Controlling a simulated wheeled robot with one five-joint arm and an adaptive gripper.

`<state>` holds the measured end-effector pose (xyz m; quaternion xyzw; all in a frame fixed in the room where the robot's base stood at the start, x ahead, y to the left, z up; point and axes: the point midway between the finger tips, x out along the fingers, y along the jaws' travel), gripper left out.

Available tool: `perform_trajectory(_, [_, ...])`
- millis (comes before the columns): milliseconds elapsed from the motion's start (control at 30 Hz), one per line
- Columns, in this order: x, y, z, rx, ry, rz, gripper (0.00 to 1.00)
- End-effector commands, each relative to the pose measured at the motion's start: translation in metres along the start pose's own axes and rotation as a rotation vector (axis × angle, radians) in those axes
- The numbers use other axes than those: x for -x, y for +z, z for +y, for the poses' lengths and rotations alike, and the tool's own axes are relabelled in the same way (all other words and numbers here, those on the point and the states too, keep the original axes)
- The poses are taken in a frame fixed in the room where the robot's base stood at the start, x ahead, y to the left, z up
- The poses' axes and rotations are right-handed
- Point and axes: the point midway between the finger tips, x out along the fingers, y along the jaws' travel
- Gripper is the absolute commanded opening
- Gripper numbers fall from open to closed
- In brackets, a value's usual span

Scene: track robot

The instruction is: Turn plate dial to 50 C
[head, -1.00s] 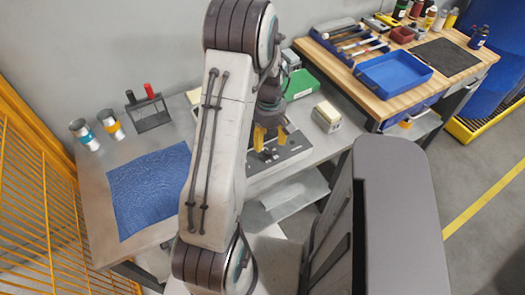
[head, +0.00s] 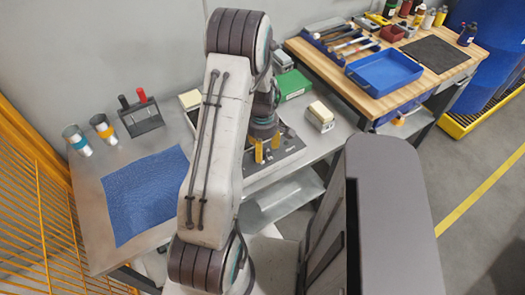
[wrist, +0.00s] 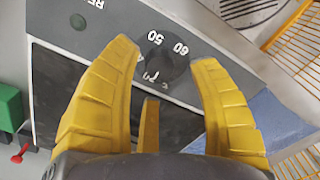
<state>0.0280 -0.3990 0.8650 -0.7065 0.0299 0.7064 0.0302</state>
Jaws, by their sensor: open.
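The plate dial (wrist: 166,66) is a dark round knob on the grey panel in the wrist view. White numbers 50, 60 and what looks like 70 show around it; its pointer cannot be made out. My gripper (wrist: 165,52) is open, its yellow fingers on either side of the dial, with a third finger below. I cannot tell whether any finger touches it. In the head view my gripper (head: 267,151) points down over the plate unit (head: 291,152), and my arm hides part of that unit and the dial.
The grey bench holds a blue mat (head: 145,190), two banded cups, a rack (head: 144,120) with a red and a black handle, a green box (head: 292,84) and a cream-topped block (head: 320,115). A wooden table with a blue tray (head: 384,72) stands right. A yellow fence (head: 45,220) is left.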

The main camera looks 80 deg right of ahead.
Motion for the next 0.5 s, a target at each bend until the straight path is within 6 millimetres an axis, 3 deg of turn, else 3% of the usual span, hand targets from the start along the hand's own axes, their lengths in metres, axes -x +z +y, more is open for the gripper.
perform_trajectory(233, [-0.021,0.0,0.0,-0.001,-0.002,0.0,0.55])
perform_trajectory(500, [-0.026,0.0,0.0,-0.001,0.001,0.0,0.55])
